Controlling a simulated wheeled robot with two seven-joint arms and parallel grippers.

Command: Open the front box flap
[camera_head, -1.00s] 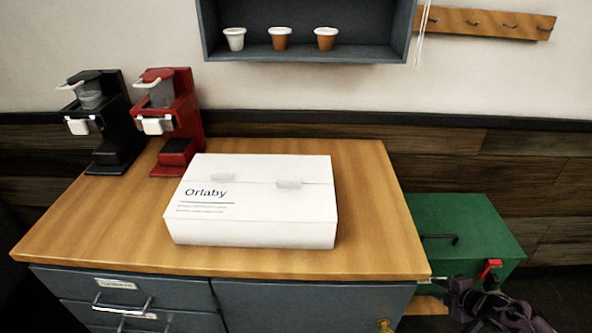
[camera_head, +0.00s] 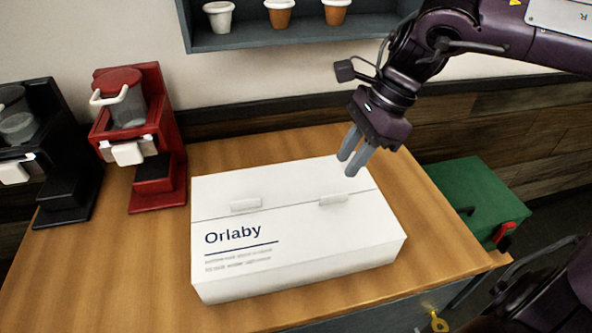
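The white box (camera_head: 300,283) lies closed on the wooden counter. Its front flap (camera_head: 310,230), printed "Orlaby", is flat, and a seam divides it from the rear flap (camera_head: 270,190). Two small pale tabs, a left tab (camera_head: 246,206) and a right tab (camera_head: 333,199), sit along the seam. My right gripper (camera_head: 347,167) points down over the back right part of the box, behind the right tab. Its two fingers are slightly apart with nothing between them. Whether the fingertips touch the box is hard to tell. My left gripper is out of view.
A red coffee machine (camera_head: 160,170) and a black one (camera_head: 65,190) stand left of the box. A shelf (camera_head: 240,40) with small pots hangs above. A green case (camera_head: 470,190) is beyond the counter's right edge. The counter (camera_head: 110,280) is clear at front left.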

